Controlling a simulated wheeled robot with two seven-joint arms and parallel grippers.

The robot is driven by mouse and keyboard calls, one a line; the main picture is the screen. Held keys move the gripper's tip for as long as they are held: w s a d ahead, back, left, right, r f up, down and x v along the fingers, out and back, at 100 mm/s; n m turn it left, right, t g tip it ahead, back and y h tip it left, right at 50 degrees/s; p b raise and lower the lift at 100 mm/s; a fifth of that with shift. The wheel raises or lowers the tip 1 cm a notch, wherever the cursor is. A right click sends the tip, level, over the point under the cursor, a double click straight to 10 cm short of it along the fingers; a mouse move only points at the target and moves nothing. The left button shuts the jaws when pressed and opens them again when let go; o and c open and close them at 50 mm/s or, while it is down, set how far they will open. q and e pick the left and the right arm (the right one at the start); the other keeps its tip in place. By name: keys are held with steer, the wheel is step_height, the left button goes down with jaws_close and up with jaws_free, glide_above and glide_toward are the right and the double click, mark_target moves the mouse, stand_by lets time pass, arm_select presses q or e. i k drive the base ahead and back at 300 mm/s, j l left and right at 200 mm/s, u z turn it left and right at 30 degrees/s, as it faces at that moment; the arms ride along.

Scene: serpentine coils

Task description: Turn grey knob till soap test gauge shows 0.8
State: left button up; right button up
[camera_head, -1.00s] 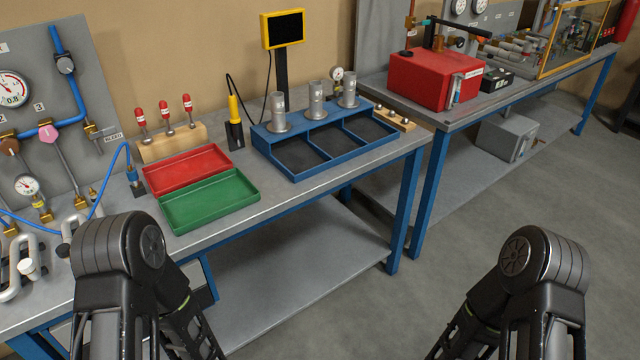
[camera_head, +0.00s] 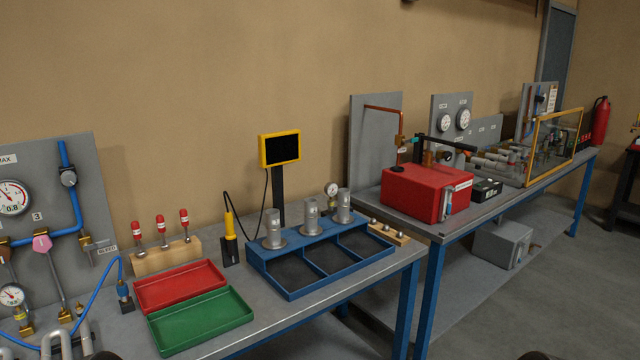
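A smaller white gauge (camera_head: 12,295) is lower down. Its reading is too small to tell, and I cannot tell which gauge is the soap test gauge. A pink knob (camera_head: 42,243) is below the grey one. Neither gripper is in view; only dark tips of my arms show at the bottom edge.
Red tray (camera_head: 180,284) and green tray (camera_head: 200,320) lie on the near bench, with a wooden block (camera_head: 165,257) of red-topped tools behind. A blue rack (camera_head: 290,293) and yellow-framed screen (camera_head: 280,149) are to the right. A second bench holds a red box (camera_head: 412,192).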

mark_target(69, 178)
steer(key=u, duration=1)
